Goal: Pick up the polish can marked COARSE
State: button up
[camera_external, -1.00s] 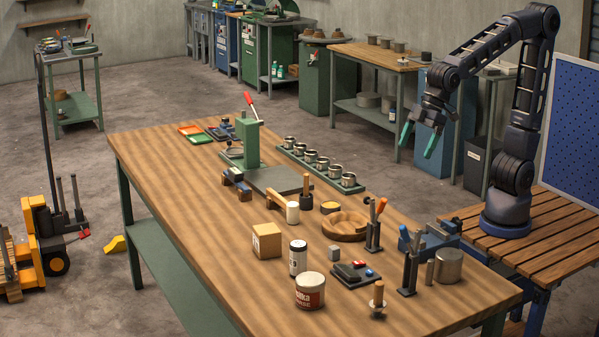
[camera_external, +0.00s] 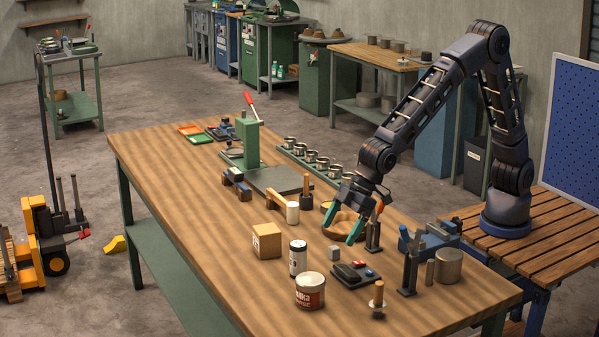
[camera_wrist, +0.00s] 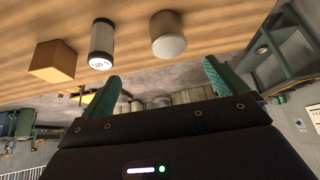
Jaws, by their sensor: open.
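The polish can (camera_external: 310,291), white with a red band and a pale lid, stands upright near the table's front edge in the external view. Its lettering is partly turned away; the lower word ends like "ARSE". My gripper (camera_external: 342,229), with green fingers, is open and empty above the table, behind and to the right of the can and apart from it. In the wrist view, the fingers (camera_wrist: 162,74) are spread. A pale-ended cylinder (camera_wrist: 168,40) there seems to be the same can; its label cannot be read.
A cardboard box (camera_external: 267,241) and a black-and-white canister (camera_external: 298,258) stand behind the can. Upright tool holders (camera_external: 373,238) stand close to my gripper. The table (camera_external: 215,262) is clear left of the can.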

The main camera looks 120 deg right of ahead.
send_near(312, 278)
notch_tip(312, 278, down, 2)
jog(key=x, duration=0.6)
jog(key=shift+w+a+r, duration=0.2)
jog(key=shift+w, duration=0.05)
jog(key=shift+d+x, duration=0.2)
jog(key=shift+x, duration=2.45)
jog(key=shift+w+r, duration=0.1)
jog(key=shift+w, duration=0.05)
jog(key=c, duration=1.2)
jog(key=shift+c, duration=0.3)
